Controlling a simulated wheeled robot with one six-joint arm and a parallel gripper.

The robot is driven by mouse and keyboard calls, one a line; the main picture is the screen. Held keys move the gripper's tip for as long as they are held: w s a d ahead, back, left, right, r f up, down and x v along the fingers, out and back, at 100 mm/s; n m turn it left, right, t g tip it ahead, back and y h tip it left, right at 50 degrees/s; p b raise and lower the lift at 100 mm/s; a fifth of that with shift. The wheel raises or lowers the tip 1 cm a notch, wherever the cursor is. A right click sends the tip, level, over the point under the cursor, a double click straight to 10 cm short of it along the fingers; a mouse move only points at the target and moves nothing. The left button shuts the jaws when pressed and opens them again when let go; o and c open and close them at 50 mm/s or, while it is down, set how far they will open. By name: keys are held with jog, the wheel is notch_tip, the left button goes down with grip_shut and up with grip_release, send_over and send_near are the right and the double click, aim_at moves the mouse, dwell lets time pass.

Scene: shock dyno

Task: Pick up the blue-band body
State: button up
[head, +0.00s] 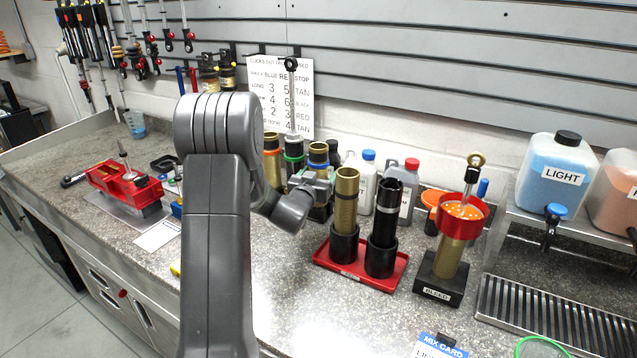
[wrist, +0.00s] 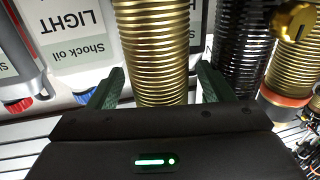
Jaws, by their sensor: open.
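The blue-band body (head: 318,152) stands at the back of the bench in the head view, a gold threaded cylinder with a blue ring near its top. Its lower part is hidden behind my gripper (head: 318,184). In the wrist view a gold threaded body (wrist: 158,50) stands between my open fingers (wrist: 156,84), with a gap at each side. Its place between the oil bottles and a black body matches the blue-band body. No blue band shows in that view.
A black green-band body (head: 293,152) and a gold orange-band body (head: 271,150) stand close to the left. Oil bottles (head: 366,185) stand to the right. In front right, a red tray (head: 330,262) holds gold and black bodies. A bleed stand (head: 440,285) is beyond.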

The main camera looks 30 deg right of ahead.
jog(key=c, duration=1.2)
jog(key=shift+r, duration=0.1)
jog(key=shift+c, duration=0.9)
